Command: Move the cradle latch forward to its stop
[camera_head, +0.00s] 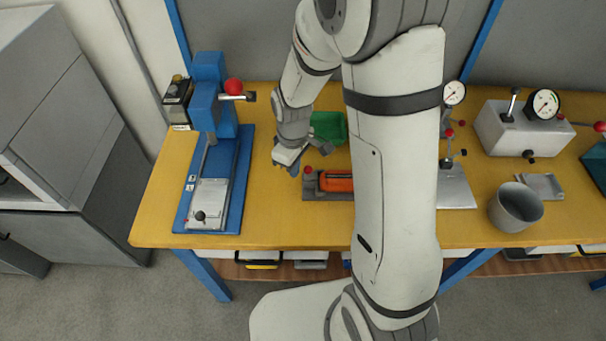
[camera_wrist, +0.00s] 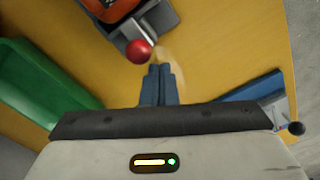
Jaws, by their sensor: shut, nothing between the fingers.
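The cradle (camera_head: 327,193) is a dark grey holder on the yellow bench with an orange part (camera_head: 337,181) lying in it. The latch shows as a red ball knob (camera_head: 308,169) at the cradle's left end. In the wrist view the red knob (camera_wrist: 139,50) sits on a short pale stem at the cradle's end (camera_wrist: 160,20). My gripper (camera_head: 294,171) is just left of the knob. Its blue fingers (camera_wrist: 158,68) are shut with nothing between them, and their tips appear just beside the knob. I cannot tell whether they touch it. My arm hides the cradle's right end.
A green bin (camera_head: 328,128) stands behind the cradle and shows at left in the wrist view (camera_wrist: 35,85). A blue press (camera_head: 208,95) with a blue base (camera_head: 240,165) stands to the left. The bench front is clear.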

